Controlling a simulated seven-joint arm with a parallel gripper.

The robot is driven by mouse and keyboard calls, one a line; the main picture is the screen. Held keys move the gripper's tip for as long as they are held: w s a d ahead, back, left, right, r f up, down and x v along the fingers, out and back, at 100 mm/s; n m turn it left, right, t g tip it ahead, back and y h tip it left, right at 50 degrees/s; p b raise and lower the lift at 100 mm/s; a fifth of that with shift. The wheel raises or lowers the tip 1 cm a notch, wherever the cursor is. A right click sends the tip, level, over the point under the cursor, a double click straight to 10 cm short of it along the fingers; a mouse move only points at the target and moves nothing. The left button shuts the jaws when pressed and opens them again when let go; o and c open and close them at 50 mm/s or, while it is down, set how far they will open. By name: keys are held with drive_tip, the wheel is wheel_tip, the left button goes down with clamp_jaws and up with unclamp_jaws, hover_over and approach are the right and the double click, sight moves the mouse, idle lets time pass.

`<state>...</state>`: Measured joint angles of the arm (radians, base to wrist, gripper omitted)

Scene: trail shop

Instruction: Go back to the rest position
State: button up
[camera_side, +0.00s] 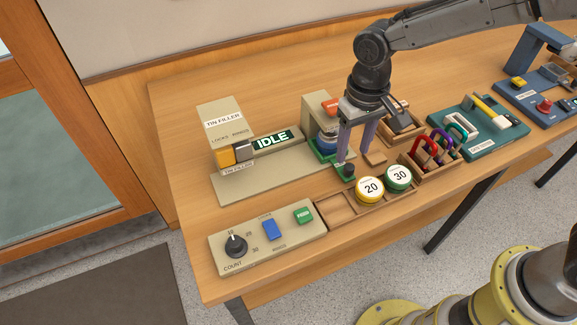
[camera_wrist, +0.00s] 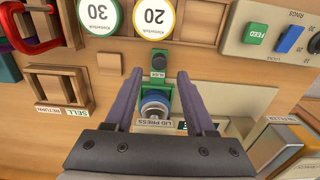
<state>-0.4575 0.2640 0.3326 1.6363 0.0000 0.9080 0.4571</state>
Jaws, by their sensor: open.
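My gripper (camera_side: 358,155) hangs over the wooden bench, its two purple fingers apart with nothing between them. In the wrist view my gripper (camera_wrist: 169,82) is open above the lid press (camera_wrist: 153,124), whose label and round blue-grey part show between the fingers. In the side view the beige and green lid press (camera_side: 318,120) stands just left of and behind the fingers. A small dark button on a green base (camera_side: 347,170) is close to the left fingertip; I cannot tell whether they touch. No rest position is marked in view.
The tin filler (camera_side: 222,125) display reads IDLE. Its control panel (camera_side: 268,240) is at the front left. Tins marked 20 (camera_side: 369,189) and 30 (camera_side: 398,177) sit in a wooden tray (camera_side: 335,209). A rack of coloured carabiners (camera_side: 432,152) and a teal station (camera_side: 480,125) stand right.

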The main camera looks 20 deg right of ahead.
idle(0.4)
drive_tip(key=s+d+r+m+t, duration=0.2)
drive_tip(key=s+d+r+t, duration=0.2)
drive_tip(key=d+r, duration=0.95)
drive_tip(key=s+d+r+t, duration=0.1)
drive_tip(key=s+d+r, duration=0.3)
drive_tip(key=s, duration=0.5)
drive_tip(key=s+d+f+n, duration=0.1)
drive_tip(key=s+f, duration=0.3)
drive_tip(key=s, duration=0.4)
drive_tip(key=shift+s+n+t, duration=0.25)
drive_tip(key=shift+n+t, duration=0.05)
drive_tip(key=shift+n, duration=0.2)
